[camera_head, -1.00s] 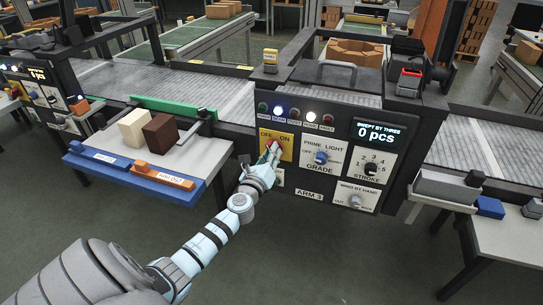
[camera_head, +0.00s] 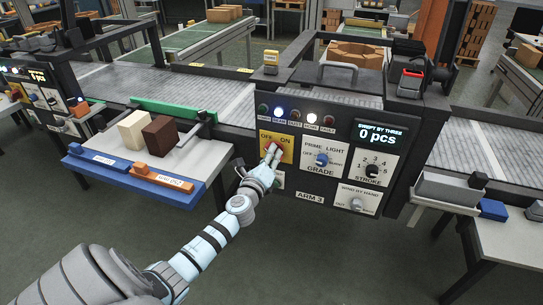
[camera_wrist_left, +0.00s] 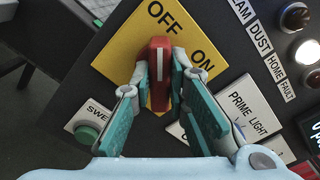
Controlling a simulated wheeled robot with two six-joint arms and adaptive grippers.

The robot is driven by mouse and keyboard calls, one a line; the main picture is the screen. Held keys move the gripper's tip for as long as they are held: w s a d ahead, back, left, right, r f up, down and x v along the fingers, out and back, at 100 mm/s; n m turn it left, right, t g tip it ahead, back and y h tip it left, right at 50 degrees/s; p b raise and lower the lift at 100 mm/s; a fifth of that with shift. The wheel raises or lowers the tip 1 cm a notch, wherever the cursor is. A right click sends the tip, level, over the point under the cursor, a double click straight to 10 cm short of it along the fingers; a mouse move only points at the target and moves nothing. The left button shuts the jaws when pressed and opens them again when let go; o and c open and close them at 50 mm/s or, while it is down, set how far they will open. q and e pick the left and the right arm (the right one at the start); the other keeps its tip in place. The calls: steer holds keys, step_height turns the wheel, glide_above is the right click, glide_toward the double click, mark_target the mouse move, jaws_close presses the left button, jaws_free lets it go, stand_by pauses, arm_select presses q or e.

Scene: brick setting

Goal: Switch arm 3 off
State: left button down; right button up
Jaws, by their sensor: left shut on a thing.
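The arm 3 panel (camera_head: 322,165) carries a yellow plate (camera_head: 265,136) marked OFF and ON, which also shows in the left wrist view (camera_wrist_left: 128,58). A red knob (camera_wrist_left: 160,56) with a white line sits on this plate. In the left wrist view its line points up the picture, towards the OFF word. My left gripper (camera_head: 271,153) is shut on the knob, with a fingertip on each side of it (camera_wrist_left: 160,82). In the head view the fingers hide most of the knob. My right gripper is in neither view.
The panel also has a GRADE knob (camera_head: 321,159), a STROKE knob (camera_head: 372,170) and a row of lamps, two of them lit. A side table (camera_head: 205,155) holds a cream block (camera_head: 134,129) and a brown block (camera_head: 159,137). A green button (camera_wrist_left: 86,134) is near the left finger.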

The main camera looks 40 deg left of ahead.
arm_select(q)
steer(key=c, duration=1.6)
jaws_free()
steer(key=shift+o, duration=0.2)
steer(key=v, duration=1.2)
